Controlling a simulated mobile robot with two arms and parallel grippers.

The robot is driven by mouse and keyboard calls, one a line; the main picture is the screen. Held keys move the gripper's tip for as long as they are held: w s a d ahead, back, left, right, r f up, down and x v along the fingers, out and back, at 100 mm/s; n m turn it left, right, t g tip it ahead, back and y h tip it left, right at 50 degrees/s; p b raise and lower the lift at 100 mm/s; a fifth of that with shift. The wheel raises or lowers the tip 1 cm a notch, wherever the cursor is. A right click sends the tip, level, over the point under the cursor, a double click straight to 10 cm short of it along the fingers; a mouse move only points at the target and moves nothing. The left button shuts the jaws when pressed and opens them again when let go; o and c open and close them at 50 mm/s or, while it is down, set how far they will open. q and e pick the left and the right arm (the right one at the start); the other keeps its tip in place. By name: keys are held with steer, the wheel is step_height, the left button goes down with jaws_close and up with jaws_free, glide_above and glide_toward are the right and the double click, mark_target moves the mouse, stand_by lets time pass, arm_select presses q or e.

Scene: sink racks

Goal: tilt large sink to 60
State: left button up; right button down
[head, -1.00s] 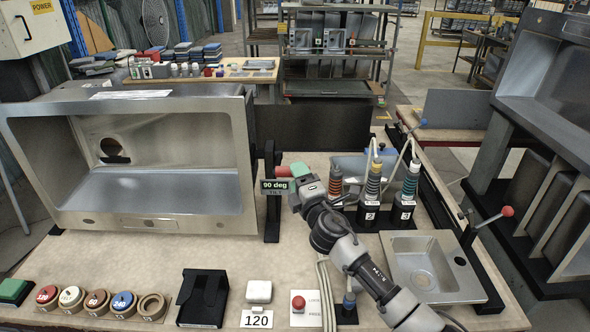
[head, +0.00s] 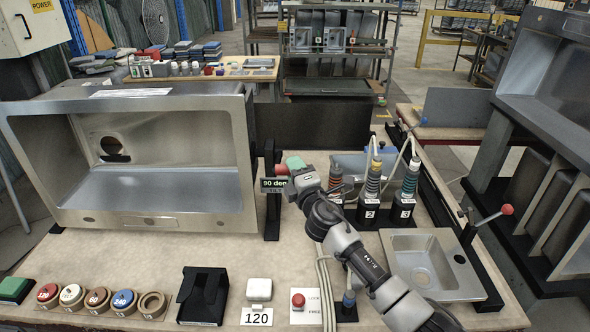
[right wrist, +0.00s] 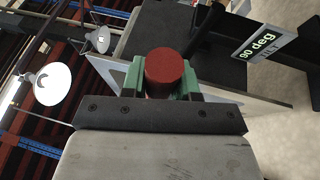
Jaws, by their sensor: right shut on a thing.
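The large sink (head: 238,150) is a steel basin on its side at the left of the bench, with its opening facing me. A black upright mount at its right side bears a small display (head: 273,184) reading 90 deg, which also shows in the right wrist view (right wrist: 263,43). A red handle (head: 281,170) sticks out by the display. My right gripper (head: 291,164) is shut on it; in the right wrist view the red round end (right wrist: 164,66) sits between the green fingers. My left gripper is not in view.
Several numbered bottles or tools (head: 373,181) stand just right of my right gripper. A small sink (head: 432,240) lies at the right. The bench middle before the sink is clear.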

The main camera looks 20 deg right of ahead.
steer(key=shift+w+d+r+p, duration=0.1)
steer(key=shift+w+r+p, duration=0.2)
steer(key=shift+r, duration=0.4)
steer(key=shift+w+d+r+p, duration=0.1)
steer(key=shift+r+p, duration=0.25)
steer(key=shift+r, duration=0.3)
steer(key=w+d+r+p, duration=0.1)
steer(key=w+r+p, duration=0.1)
steer(key=w+r, duration=0.3)
steer(key=shift+d+r+p, duration=0.15)
steer(key=shift+r+p, duration=0.25)
steer(key=shift+f, duration=0.1)
steer(key=c, duration=1.1)
jaws_free()
steer(key=shift+c, duration=0.2)
steer(key=o, duration=0.3)
steer(key=shift+s, duration=0.15)
